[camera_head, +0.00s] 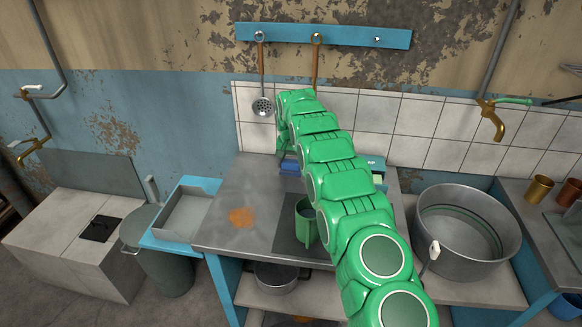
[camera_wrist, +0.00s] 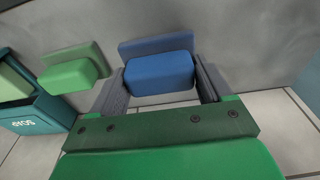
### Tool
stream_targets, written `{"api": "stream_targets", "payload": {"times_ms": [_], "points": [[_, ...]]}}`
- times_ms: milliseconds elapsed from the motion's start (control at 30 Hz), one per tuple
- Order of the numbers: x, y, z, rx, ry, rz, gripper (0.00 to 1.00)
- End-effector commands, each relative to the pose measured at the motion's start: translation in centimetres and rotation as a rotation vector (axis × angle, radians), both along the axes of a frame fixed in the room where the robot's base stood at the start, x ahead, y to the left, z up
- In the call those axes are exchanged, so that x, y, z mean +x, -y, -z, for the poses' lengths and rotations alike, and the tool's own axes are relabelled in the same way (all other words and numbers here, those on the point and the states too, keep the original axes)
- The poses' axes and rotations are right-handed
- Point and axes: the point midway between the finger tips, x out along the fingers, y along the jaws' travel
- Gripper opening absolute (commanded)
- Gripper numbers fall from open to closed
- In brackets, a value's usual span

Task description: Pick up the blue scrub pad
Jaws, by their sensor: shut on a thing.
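The blue scrub pad (camera_wrist: 160,73) is between the two grey fingers of my gripper (camera_wrist: 160,88) in the wrist view. The fingers are shut on its sides. In the head view a small part of the blue pad (camera_head: 289,169) shows at the back of the metal table, left of my green arm. The gripper itself is mostly hidden behind the arm there. A green scrub pad (camera_wrist: 75,72) lies to the left of the blue one in the wrist view, apart from the gripper.
A teal soap box (camera_wrist: 40,112) is at the left of the wrist view. A green mug (camera_head: 306,222) stands on the metal table (camera_head: 232,200) in front of the pad. A large round metal pot (camera_head: 468,247) is to the right. White wall tiles (camera_head: 420,130) rise behind the table.

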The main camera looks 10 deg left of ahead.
Motion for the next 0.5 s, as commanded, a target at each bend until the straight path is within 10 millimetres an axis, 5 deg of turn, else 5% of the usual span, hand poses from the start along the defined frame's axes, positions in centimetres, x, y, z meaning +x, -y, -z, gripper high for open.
{"api": "stream_targets", "payload": {"times_ms": [500], "points": [[-1.5, 0.5, -2.6, 0.0, 0.001, 0.0, 0.49]]}}
